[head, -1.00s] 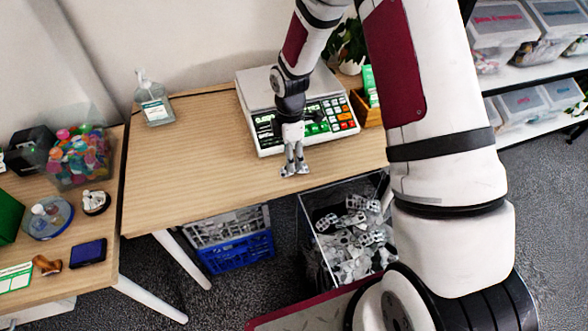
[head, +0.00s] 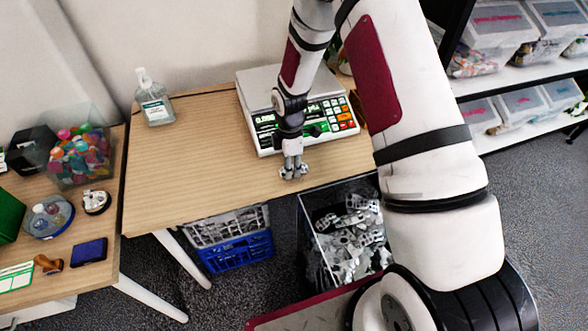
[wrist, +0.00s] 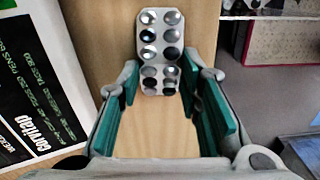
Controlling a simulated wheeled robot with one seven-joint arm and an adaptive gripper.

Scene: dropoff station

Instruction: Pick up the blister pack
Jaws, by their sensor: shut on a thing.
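The blister pack (wrist: 160,42) is a silver strip with two rows of round pockets, some shiny and some dark. In the wrist view it extends away from me, its near end between the green-lined fingers of my gripper (wrist: 163,84). My gripper is shut on that near end. In the head view my gripper (head: 293,172) points down at the table's front part, before the scale. The pack is only a small silver patch there, and I cannot tell whether it touches the table.
The scale (head: 268,137) with its keypad stands just behind my gripper. A clear bin (head: 318,262) of silver packs and a blue crate (head: 240,252) are below the table (head: 190,190). A sanitizer bottle (head: 155,103) stands at the back left.

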